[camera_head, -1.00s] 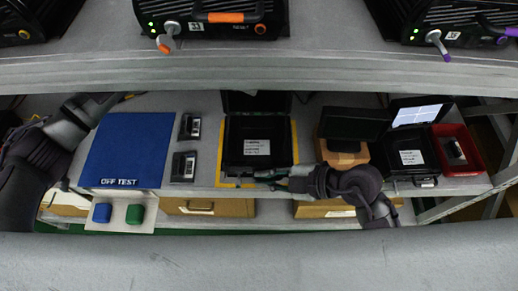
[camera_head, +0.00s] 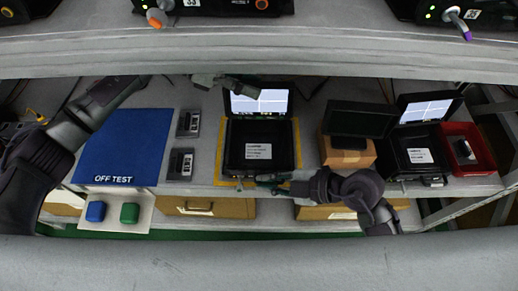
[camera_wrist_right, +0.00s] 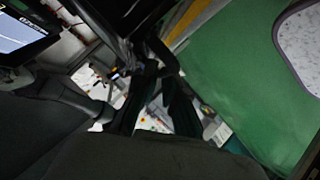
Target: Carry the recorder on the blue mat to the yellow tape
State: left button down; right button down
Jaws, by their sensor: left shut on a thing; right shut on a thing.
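The recorder (camera_head: 236,161), a black case with a white label, sits inside the yellow tape (camera_head: 297,140) on the bench. Its lid is raised and its screen (camera_head: 262,103) is lit. The blue mat (camera_head: 123,145), marked OFF TEST, is bare. My left gripper (camera_head: 238,85) is at the top left of the raised lid, shut on the recorder's lid as far as I can see. My right gripper (camera_head: 270,183) is shut at the recorder's front edge, seemingly on its handle. Its dark fingers also show in the right wrist view (camera_wrist_right: 158,90), where the held part is unclear.
A second recorder (camera_head: 415,155) with a lit screen stands to the right, beside a red bin (camera_head: 480,150). A black screen unit (camera_head: 357,119) rests on a cardboard box (camera_head: 346,153). Two small devices (camera_head: 188,123) (camera_head: 180,164) lie between mat and tape. A shelf overhangs the bench.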

pick_arm(q)
jog(key=shift+d+f+b, duration=0.1)
jog(key=shift+f+b, duration=0.1)
jog(key=shift+b, duration=0.2)
pick_arm(e)
jog(key=shift+a+f, duration=0.1)
jog(key=shift+f, duration=0.35)
pick_arm(q)
jog(key=c, duration=0.9)
grip_release()
jog(key=shift+f, duration=0.2)
pick_arm(e)
jog(key=c, duration=1.6)
grip_release()
jog(key=shift+s+f, duration=0.1)
jog(key=shift+f, duration=0.1)
jog(key=shift+c, duration=0.2)
pick_arm(q)
jog(key=o, duration=0.4)
jog(key=shift+s, duration=0.1)
pick_arm(e)
jog(key=o, duration=0.4)
jog(key=shift+r, duration=0.15)
pick_arm(q)
jog(key=v, duration=0.8)
pick_arm(e)
jog(key=v, duration=1.2)
